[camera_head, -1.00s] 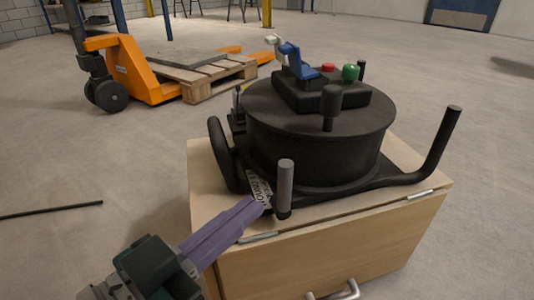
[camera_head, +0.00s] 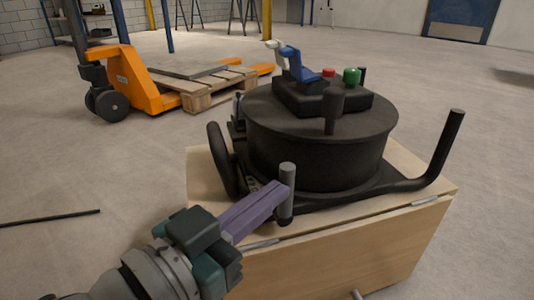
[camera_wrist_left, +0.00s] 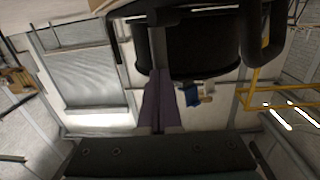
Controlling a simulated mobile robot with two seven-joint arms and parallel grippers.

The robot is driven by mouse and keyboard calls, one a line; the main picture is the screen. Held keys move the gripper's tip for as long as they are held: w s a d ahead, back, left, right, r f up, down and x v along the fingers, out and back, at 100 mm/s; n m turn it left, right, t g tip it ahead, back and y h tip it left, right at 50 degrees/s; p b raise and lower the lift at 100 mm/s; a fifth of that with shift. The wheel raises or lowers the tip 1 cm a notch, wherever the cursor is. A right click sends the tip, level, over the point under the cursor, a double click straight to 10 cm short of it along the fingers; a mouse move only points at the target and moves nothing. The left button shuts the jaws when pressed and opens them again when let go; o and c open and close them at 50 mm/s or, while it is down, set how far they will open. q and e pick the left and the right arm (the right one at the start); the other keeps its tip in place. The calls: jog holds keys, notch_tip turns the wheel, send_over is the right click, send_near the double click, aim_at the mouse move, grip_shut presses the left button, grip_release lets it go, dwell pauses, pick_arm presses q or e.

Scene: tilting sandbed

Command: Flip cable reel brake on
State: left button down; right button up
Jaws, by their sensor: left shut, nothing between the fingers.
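The black cable reel (camera_head: 315,145) stands in a black tubular frame on a wooden box. An upright grey-topped post or lever (camera_head: 287,190) rises from the frame's front corner; I cannot tell for certain whether it is the brake. My left gripper (camera_head: 280,192), with purple fingers, is shut and empty. Its tips are at the post's left side, touching or very close. In the left wrist view the shut fingers (camera_wrist_left: 160,80) point toward the dark reel (camera_wrist_left: 200,45). My right gripper is not in view.
The wooden box (camera_head: 340,255) has hinges along its front edge. On the reel are a blue lever (camera_head: 297,65), a red button (camera_head: 329,73), a green knob (camera_head: 351,76) and a black knob (camera_head: 333,105). An orange pallet jack (camera_head: 140,85) and pallet (camera_head: 215,88) stand behind left.

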pick_arm(q)
jog(key=shift+w+d+f+m+g+y+p, duration=0.15)
jog(key=shift+d+m+g+y+p, duration=0.65)
jog(key=shift+p, duration=1.2)
jog(key=shift+w+d+r+m+g+y+p, duration=0.15)
jog(key=shift+d+m+g+y+p, duration=0.35)
jog(key=shift+y+p, duration=1.05)
jog(key=shift+w+d+f+m+g+y+p, duration=0.2)
jog(key=shift+d+m+g+y+p, duration=0.4)
jog(key=shift+p, duration=1.85)
jog(key=shift+a, duration=0.1)
jog(key=shift+r, duration=0.15)
